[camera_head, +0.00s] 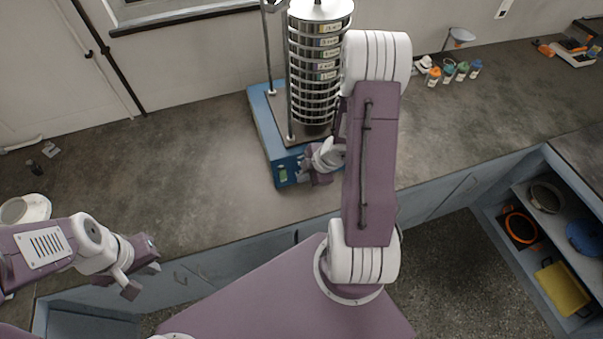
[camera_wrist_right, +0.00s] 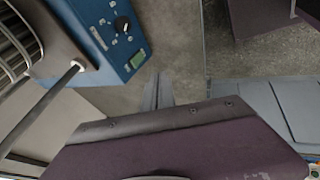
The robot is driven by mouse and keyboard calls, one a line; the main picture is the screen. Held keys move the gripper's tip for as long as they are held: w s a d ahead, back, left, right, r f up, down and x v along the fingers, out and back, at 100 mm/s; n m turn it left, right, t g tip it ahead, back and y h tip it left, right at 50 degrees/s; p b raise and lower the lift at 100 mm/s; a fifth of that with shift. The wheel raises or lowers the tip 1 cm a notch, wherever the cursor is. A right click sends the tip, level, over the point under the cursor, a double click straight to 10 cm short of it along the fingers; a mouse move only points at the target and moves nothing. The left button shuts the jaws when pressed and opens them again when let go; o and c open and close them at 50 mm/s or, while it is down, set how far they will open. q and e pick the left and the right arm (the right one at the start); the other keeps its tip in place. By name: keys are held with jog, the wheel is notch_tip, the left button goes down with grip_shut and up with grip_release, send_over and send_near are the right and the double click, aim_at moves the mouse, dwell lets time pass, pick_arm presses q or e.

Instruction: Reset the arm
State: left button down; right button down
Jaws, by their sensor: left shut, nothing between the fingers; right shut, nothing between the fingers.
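The sieve shaker is a blue base (camera_head: 262,125) with a tall stack of metal sieves (camera_head: 316,75) between upright rods, standing on the counter. My right arm reaches forward across the head view, partly hiding the stack's right side. My right gripper (camera_head: 312,178) is at the front of the blue base, shut and empty. In the right wrist view its closed fingers (camera_wrist_right: 158,92) point at bare counter, beside the base's control panel (camera_wrist_right: 118,35) with its black knob and green display. My left gripper (camera_head: 143,280) is at the lower left, over the counter's front edge, shut and empty.
Several small coloured-lid bottles (camera_head: 448,70) and a funnel on a stand (camera_head: 459,37) stand at the back right. An open shelf (camera_head: 545,235) with pans and a yellow box is at the lower right. The counter (camera_head: 170,170) left of the shaker is mostly clear.

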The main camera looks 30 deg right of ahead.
pick_arm(q)
jog(key=shift+w+f, duration=0.1)
jog(key=shift+w, duration=0.1)
pick_arm(e)
jog(key=shift+w+f, duration=0.1)
jog(key=shift+w, duration=0.05)
